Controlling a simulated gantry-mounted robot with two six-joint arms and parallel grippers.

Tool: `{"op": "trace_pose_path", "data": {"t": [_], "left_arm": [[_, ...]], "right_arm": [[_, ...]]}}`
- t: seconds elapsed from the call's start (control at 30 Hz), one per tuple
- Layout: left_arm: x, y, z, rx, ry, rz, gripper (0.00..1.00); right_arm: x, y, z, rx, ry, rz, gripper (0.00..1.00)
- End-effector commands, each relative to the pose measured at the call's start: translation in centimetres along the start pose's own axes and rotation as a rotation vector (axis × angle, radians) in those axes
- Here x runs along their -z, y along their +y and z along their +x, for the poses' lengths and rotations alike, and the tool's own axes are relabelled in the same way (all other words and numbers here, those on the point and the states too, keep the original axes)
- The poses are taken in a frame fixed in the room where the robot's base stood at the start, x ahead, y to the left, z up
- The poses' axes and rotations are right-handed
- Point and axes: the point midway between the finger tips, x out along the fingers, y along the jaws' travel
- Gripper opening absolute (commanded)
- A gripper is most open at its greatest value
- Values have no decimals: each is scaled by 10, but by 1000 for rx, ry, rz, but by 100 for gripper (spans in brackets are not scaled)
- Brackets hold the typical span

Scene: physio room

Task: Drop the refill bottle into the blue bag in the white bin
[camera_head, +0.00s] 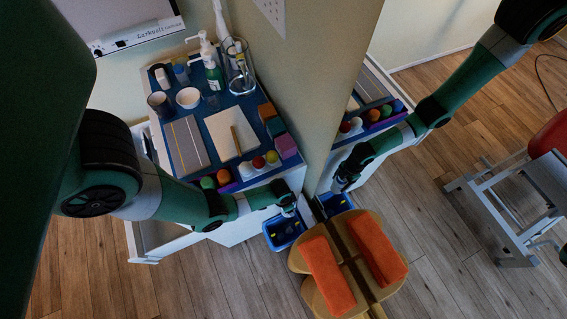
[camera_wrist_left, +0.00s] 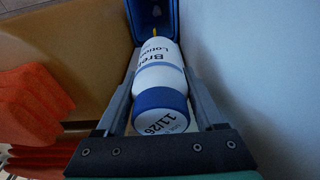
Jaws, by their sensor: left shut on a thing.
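My left gripper (camera_head: 288,210) is low at the front corner of the white cabinet, just above the blue bag (camera_head: 281,233). In the left wrist view its two fingers (camera_wrist_left: 160,95) are shut on the refill bottle (camera_wrist_left: 158,65), a white bottle with a blue cap and dark lettering. The cap end is nearest the wrist; the far end points toward the blue bag's opening (camera_wrist_left: 153,12). A small yellow item shows there. The bottle is hard to make out in the head view. I cannot clearly see the bin's white walls. My right gripper is not in view.
Orange folded cloths (camera_head: 327,276) lie on a wooden stool (camera_head: 311,297) close beside the bag. A blue-topped cabinet (camera_head: 183,156) carries bottles, cups and colored blocks. A mirror (camera_head: 440,140) on the right repeats my left arm, the bag and the cloths.

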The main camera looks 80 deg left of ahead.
Motion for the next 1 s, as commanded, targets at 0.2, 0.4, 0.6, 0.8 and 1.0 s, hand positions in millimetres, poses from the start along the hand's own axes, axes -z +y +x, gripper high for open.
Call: {"op": "trace_pose_path", "data": {"t": [0.2, 0.4, 0.6, 0.8, 1.0], "left_arm": [[-19, 2, 102, 4, 1, -14, 0], [-32, 5, 167, 7, -1, -19, 0], [-39, 6, 196, 8, -2, -20, 0], [-39, 6, 197, 9, -2, -21, 0], [-41, 6, 208, 9, -3, -21, 0]], "right_arm": [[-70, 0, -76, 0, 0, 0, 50], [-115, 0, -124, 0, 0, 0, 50], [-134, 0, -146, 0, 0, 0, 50], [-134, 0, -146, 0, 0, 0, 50], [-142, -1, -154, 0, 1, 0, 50]]}}
